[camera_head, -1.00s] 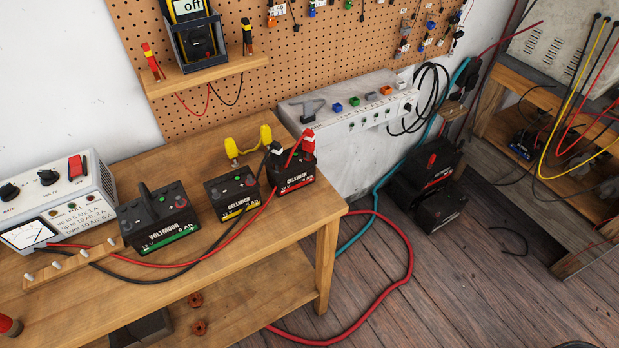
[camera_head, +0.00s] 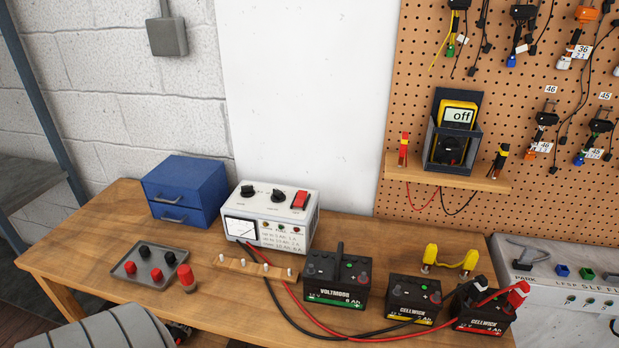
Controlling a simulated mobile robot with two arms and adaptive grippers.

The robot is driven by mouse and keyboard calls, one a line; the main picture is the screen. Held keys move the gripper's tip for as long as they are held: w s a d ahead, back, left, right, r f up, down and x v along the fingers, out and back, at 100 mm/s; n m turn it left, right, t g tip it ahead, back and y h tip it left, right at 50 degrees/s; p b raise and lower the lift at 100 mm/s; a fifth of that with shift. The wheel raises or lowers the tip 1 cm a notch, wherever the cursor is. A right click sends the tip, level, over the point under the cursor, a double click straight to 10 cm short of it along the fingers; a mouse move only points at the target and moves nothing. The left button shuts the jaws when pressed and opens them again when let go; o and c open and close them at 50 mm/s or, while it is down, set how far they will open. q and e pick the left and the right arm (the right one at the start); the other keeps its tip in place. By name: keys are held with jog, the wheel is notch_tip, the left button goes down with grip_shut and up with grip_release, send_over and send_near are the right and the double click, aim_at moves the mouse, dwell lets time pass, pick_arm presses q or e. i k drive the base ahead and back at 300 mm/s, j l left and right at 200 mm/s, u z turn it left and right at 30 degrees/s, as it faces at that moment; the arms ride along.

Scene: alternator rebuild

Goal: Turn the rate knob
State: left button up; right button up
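A white charger box (camera_head: 270,217) stands on the wooden bench against the wall. Two black knobs sit on its sloping top, a left knob (camera_head: 248,191) and a right knob (camera_head: 279,195). The labels beside them are too small to read, so I cannot tell which is the rate knob. The front has a needle meter (camera_head: 241,231) and printed charge ratings. Neither of my grippers is in view, and nothing touches the knobs.
A blue drawer box (camera_head: 185,190) stands left of the charger. A small tray (camera_head: 152,268) with red and black caps lies in front. Three batteries (camera_head: 337,278) stand to the right. Red and black cables cross the bench to clamps (camera_head: 518,293) at the right battery.

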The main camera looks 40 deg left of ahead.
aim_at(248, 191)
jog(key=u, duration=1.55)
